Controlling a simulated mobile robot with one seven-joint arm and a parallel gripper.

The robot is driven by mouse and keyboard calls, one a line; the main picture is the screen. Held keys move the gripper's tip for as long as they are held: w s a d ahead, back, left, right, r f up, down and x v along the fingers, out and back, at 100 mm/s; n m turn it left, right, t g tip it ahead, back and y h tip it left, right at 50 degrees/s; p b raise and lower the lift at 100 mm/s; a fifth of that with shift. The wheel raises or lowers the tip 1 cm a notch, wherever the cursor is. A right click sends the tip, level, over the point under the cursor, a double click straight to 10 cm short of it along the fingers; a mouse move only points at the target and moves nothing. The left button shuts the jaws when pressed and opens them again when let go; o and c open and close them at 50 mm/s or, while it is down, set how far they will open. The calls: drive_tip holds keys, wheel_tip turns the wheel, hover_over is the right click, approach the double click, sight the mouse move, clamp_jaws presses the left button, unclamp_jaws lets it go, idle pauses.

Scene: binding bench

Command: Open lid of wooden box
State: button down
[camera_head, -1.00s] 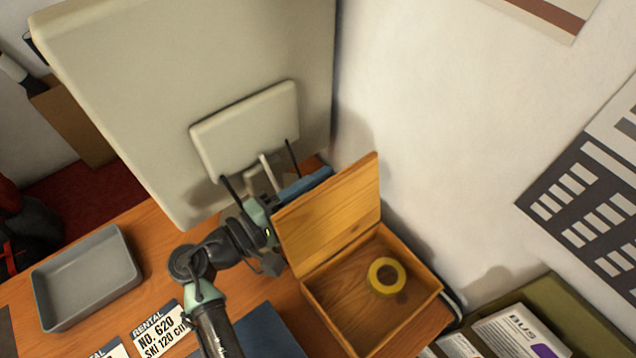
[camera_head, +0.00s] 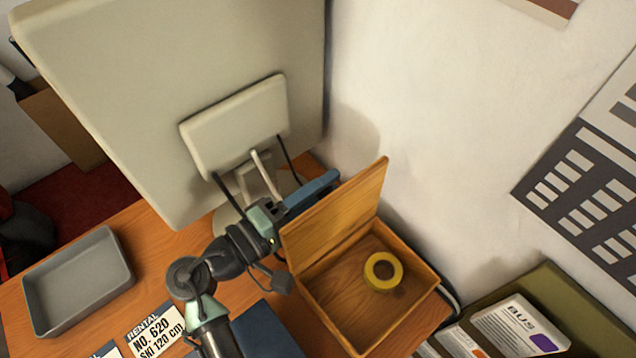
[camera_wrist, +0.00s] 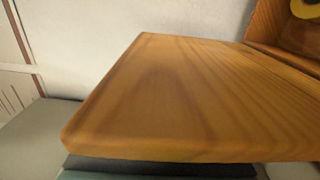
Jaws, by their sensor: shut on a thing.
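The wooden box (camera_head: 405,318) stands at the right of the bench with its inside in view. Its lid (camera_head: 335,215) is raised, standing up along the hinge edge at the box's left side. My gripper (camera_head: 277,208) is at the lid's outer left edge, shut on the lid; the lid partly hides the fingertips. In the wrist view the lid (camera_wrist: 190,95) fills the middle, with dark and teal gripper parts along its lower edge. A yellow tape roll (camera_head: 383,270) lies in the box; part of it shows in the wrist view (camera_wrist: 303,8).
A monitor (camera_head: 170,80) stands behind my gripper, close to it. A grey tray (camera_head: 80,280) lies at left and a rental sign (camera_head: 155,333) in front. The wall is close behind the box; a holder with booklets (camera_head: 515,330) stands at right.

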drive_tip(key=shift+f, duration=0.1)
drive_tip(key=c, duration=0.5)
unclamp_jaws()
